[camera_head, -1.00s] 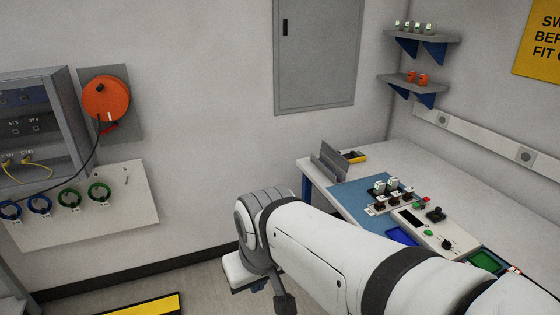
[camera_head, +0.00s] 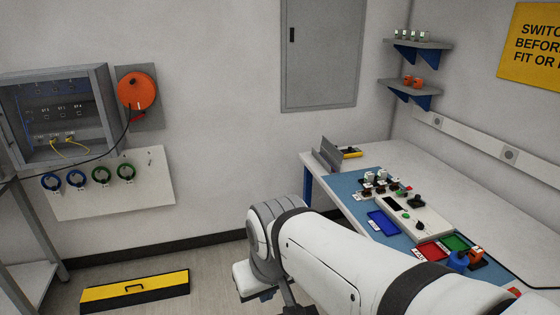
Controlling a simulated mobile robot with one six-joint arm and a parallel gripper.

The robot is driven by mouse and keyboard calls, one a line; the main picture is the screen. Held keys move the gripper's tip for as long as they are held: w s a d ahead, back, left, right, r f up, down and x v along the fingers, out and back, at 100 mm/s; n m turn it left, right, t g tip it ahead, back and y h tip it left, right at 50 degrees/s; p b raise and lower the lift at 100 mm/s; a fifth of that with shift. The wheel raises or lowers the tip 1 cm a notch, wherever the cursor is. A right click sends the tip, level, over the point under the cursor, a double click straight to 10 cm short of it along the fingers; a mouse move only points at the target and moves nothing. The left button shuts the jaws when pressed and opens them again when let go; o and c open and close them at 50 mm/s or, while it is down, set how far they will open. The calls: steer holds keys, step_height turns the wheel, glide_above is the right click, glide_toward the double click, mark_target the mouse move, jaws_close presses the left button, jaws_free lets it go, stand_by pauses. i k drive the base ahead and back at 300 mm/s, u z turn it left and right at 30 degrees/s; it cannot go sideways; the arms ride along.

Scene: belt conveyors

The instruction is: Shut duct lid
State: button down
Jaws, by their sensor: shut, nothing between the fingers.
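A grey channel-like piece with a raised flap (camera_head: 327,153) stands at the back left corner of the bench; its flap stands up, so it looks open. I cannot tell for sure that this is the duct lid. My white arm reaches in from the lower right across the bench's front. My gripper's fingers are not in view, and the arm's end is out of sight below the frame.
The bench (camera_head: 400,150) carries a control box (camera_head: 405,212), a blue tray (camera_head: 383,222), a red tray (camera_head: 432,250) and small parts. An open wall cabinet (camera_head: 60,115) and an orange reel (camera_head: 137,90) are at left.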

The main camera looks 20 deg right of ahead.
mark_target(332, 149)
steer(key=z, duration=1.2)
steer(key=i, duration=1)
steer(key=z, duration=0.3)
steer(key=k, duration=0.3)
steer(key=u, duration=0.8)
steer(key=i, duration=1.75)
steer(key=z, duration=0.8)
